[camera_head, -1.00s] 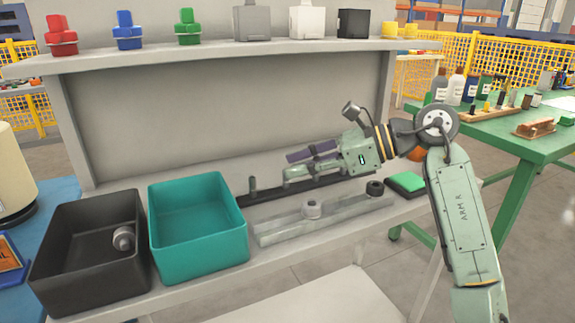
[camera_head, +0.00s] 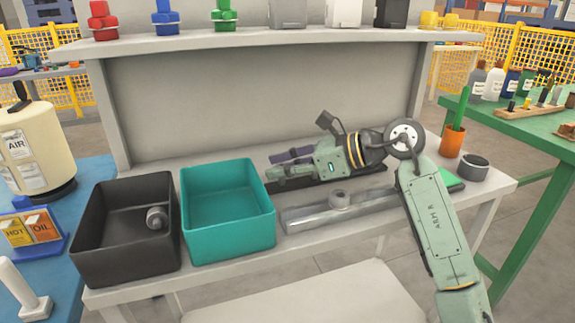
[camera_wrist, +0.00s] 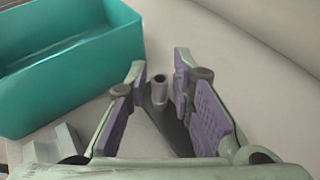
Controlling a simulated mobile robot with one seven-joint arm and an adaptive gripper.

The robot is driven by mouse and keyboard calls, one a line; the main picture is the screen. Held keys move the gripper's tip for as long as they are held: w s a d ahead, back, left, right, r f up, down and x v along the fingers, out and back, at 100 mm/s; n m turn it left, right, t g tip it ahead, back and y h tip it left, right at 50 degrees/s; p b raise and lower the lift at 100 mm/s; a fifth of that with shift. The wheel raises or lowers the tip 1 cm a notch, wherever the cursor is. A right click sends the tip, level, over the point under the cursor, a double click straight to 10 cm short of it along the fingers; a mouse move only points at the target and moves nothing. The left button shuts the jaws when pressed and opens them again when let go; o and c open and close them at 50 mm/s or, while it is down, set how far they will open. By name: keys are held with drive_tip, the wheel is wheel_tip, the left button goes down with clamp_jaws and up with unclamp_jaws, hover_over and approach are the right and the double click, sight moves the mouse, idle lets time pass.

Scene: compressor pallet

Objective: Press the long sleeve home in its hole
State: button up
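My gripper (camera_head: 268,168) is open, held low over the left end of the dark bar (camera_head: 375,178), just right of the teal bin. In the wrist view, a slim grey hollow sleeve (camera_wrist: 160,88) stands upright on the dark bar (camera_wrist: 175,133), between the two purple-padded fingers and apart from both. I take it for the long sleeve. How deep it sits in its hole cannot be told.
The teal bin (camera_head: 226,243) stands close left of my gripper. A black bin (camera_head: 125,262) holds a grey cylindrical part (camera_head: 157,217). An orange cup (camera_head: 452,140) and grey ring (camera_head: 473,167) stand right.

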clamp_jaws()
idle(1.1)
